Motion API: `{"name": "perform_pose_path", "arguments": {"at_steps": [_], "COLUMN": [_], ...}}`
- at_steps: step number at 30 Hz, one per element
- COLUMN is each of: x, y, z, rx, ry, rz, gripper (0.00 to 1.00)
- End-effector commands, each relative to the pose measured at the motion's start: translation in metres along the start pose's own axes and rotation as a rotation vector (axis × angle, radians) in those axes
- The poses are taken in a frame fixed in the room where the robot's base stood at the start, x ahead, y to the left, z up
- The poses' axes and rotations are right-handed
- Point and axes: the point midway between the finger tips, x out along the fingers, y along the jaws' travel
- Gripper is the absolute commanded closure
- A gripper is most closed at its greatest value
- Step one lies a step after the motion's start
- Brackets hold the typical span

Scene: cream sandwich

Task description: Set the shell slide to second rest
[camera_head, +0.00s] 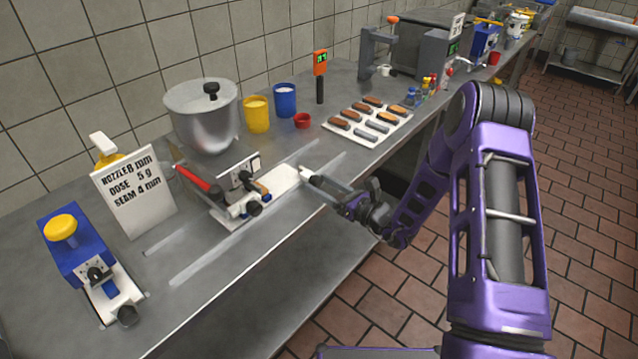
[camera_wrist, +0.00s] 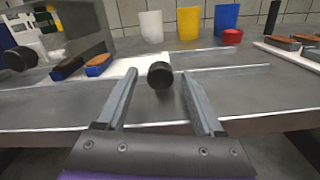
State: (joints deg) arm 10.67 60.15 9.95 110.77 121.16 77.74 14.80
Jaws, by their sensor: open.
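The shell slide (camera_head: 276,180) is a flat white plate that sticks out to the right of a small metal station (camera_head: 230,192) with a red lever. In the wrist view the white slide (camera_wrist: 118,67) runs from the station at the left, with a black round knob (camera_wrist: 160,75) at its near end. My gripper (camera_head: 322,183) is open at the slide's right end. In the wrist view the knob shows between the fingertips of my gripper (camera_wrist: 160,78); I cannot tell if either finger touches it. Rest marks on the slide are not readable.
A sign (camera_head: 134,190) reads nozzle 8 mm, dose 5 g, seam 4 mm. A steel pot (camera_head: 203,115), yellow cup (camera_head: 256,114), blue cup (camera_head: 285,100) and red dish (camera_head: 302,120) stand behind. A shell tray (camera_head: 385,137) lies to the right. The front counter is clear.

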Motion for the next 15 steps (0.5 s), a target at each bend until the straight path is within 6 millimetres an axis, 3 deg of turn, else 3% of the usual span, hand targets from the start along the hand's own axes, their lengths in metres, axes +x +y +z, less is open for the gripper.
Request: {"name": "perform_pose_path", "arguments": {"at_steps": [4, 12, 15], "x": [0.0099, 0.0113, 0.0112], "y": [0.0003, 0.0001, 0.0001], "z": [-0.0002, -0.0002, -0.0002], "rx": [0.000, 0.000, 0.000], "ry": [0.001, 0.001, 0.001], "rz": [0.000, 0.000, 0.000], "gripper": [0.31, 0.31, 0.45]}}
